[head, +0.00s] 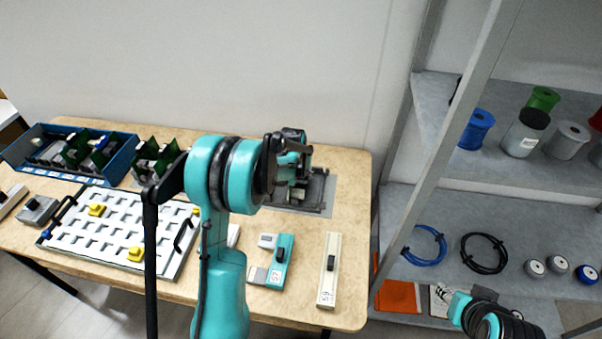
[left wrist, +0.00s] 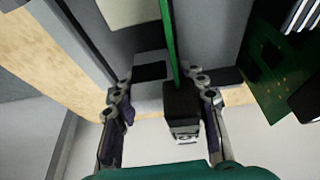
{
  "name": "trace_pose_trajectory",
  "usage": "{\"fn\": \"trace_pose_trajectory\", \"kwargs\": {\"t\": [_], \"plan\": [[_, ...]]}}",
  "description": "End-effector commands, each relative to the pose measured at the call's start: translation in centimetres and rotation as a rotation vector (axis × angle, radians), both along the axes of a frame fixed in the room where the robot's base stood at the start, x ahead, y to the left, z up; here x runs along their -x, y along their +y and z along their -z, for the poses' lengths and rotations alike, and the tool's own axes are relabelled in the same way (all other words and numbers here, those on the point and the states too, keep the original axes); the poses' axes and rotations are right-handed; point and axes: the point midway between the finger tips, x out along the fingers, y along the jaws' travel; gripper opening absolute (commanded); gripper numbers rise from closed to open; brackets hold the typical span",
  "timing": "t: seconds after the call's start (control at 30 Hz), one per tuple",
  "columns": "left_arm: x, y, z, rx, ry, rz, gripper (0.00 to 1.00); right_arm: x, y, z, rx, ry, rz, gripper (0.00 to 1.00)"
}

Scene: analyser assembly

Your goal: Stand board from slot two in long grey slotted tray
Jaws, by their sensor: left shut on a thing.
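My left gripper (head: 297,182) is over the dark grey fixture (head: 317,190) at the back right of the table. In the left wrist view my left gripper (left wrist: 163,98) is shut on a green board (left wrist: 169,35), seen edge-on, with a black labelled end block (left wrist: 182,103) between the fingers. Another green board (left wrist: 268,65) shows to its right. Upright green boards (head: 155,158) stand beside the blue crate, partly hidden by my arm. I cannot tell which holder is the long grey slotted tray. My right arm shows at the lower right; its fingertips are not clear.
A blue crate (head: 122,163) with boards stands at the back left. A white slotted panel (head: 112,248) with yellow pieces lies in front. A teal-and-grey module (head: 278,258) and a cream module (head: 328,270) lie at the front right. Shelving (head: 455,215) with spools and cables stands right.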

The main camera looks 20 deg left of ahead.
Motion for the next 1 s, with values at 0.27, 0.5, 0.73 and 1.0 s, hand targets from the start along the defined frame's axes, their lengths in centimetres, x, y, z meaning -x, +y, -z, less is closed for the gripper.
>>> {"fn": "trace_pose_trajectory", "kwargs": {"t": [0.27, 0.5, 0.73, 1.0], "plan": [[-0.01, 0.00, 0.06, 0.000, 0.000, 0.000, 0.54, 0.00, 0.00, 0.05, 0.000, 0.000, 0.000, 0.40], [-0.01, 0.00, 0.06, 0.000, 0.000, 0.000, 0.66, 0.00, 0.00, 0.05, 0.000, 0.000, 0.000, 0.40], [0.00, 0.00, 0.08, 0.000, 0.000, 0.000, 0.71, 0.00, 0.00, 0.05, 0.000, 0.000, 0.000, 0.40], [-0.01, 0.00, -0.04, 0.000, 0.000, 0.000, 0.71, 0.00, 0.00, 0.01, 0.000, 0.000, 0.000, 0.40]]}}
